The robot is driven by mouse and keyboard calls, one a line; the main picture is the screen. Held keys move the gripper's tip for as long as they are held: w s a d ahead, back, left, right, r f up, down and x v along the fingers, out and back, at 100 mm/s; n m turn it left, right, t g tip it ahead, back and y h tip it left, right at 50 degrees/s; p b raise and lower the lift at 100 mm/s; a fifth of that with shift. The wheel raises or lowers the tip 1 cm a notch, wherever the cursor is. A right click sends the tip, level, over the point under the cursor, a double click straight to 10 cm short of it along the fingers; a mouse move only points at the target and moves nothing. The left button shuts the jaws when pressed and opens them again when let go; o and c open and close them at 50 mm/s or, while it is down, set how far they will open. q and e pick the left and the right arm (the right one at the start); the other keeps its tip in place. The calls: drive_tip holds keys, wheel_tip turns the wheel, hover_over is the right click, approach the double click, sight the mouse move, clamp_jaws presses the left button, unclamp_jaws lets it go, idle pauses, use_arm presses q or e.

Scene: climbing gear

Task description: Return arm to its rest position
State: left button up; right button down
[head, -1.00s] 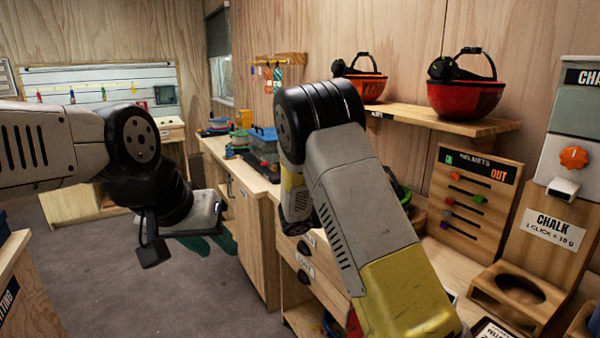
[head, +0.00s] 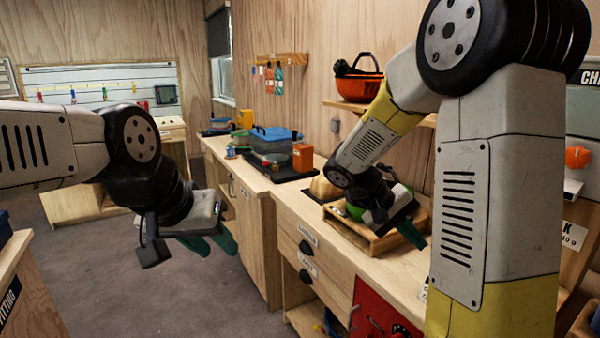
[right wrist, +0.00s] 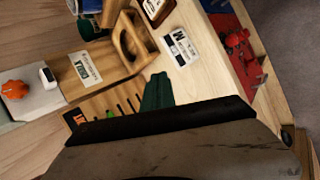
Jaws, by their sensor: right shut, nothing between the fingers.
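My right gripper (head: 414,236) hangs over the counter beside a wooden tray (head: 375,250) with a green object (head: 355,211) in it. Its green fingers are together and hold nothing. In the right wrist view its green fingers (right wrist: 157,92) show above the dark gripper edge. Whether it touches the tray cannot be told. The right arm's elbow is raised at the right of the head view. My left gripper (head: 214,244) hangs over open floor at the left, with green fingertips pointing down and right. Its finger gap is not clear.
A red helmet (head: 358,88) sits on the wall shelf (head: 345,104) behind the right arm. A blue-lidded box (head: 276,140) and an orange block (head: 303,157) stand on the counter (head: 262,184). Grey floor (head: 150,285) is clear at left. An orange knob (right wrist: 14,89) shows in the wrist view.

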drive_tip(key=s+a+r+t+y, duration=0.6)
drive_tip(key=s+a+r+y, duration=0.2)
drive_tip(key=s+a+y, duration=0.3)
drive_tip(key=s+a, duration=0.1)
drive_tip(key=s, duration=0.1)
drive_tip(key=shift+s+r, duration=0.2)
drive_tip(key=shift+s, duration=0.2)
